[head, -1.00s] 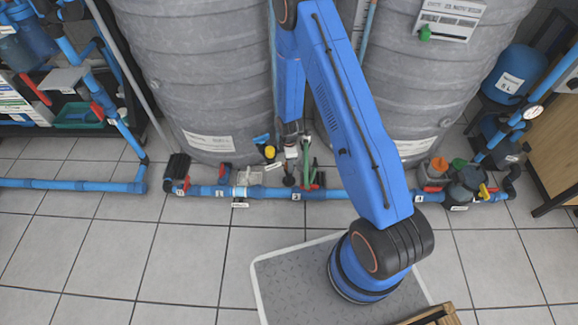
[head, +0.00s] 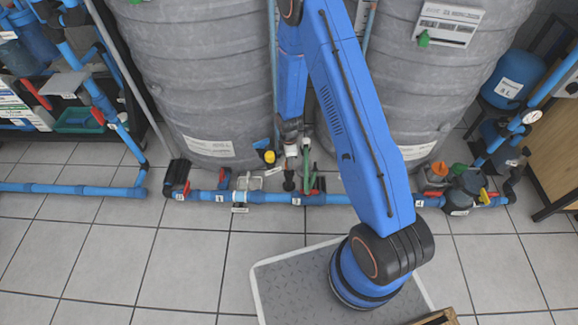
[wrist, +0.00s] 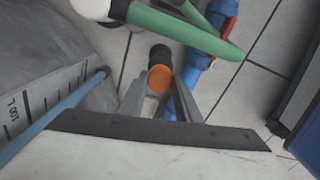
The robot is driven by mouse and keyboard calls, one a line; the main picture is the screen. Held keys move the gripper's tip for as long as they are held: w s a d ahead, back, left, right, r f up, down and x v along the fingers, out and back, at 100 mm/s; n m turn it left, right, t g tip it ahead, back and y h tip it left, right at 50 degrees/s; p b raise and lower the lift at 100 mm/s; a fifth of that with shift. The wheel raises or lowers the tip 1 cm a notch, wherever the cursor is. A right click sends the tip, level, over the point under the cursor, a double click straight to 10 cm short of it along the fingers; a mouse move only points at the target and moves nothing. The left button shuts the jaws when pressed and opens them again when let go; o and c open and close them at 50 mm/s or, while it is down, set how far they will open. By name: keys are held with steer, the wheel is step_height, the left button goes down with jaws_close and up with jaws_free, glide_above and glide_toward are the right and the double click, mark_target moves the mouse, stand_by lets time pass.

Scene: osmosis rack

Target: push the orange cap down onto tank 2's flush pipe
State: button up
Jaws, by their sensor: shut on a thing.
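The orange cap (wrist: 160,79) sits between the fingers of my gripper (wrist: 160,100) in the wrist view, and the gripper is shut on it. A dark round pipe end (wrist: 161,54) shows directly beyond the cap; whether they touch cannot be told. In the head view, my gripper (head: 290,160) points down between the two grey tanks, just above a short black upright fitting (head: 289,183) at the blue floor pipe (head: 265,197). The cap cannot be made out there. I cannot tell which tank is tank 2.
A green handle (wrist: 185,28) crosses close above the cap in the wrist view. A yellow-topped fitting (head: 269,157) stands left of my gripper. Grey tanks (head: 200,80) (head: 415,90) flank it. The tiled floor in front (head: 160,255) is clear.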

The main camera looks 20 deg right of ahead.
steer(key=shift+r, duration=2.9)
steer(key=shift+d, duration=0.1)
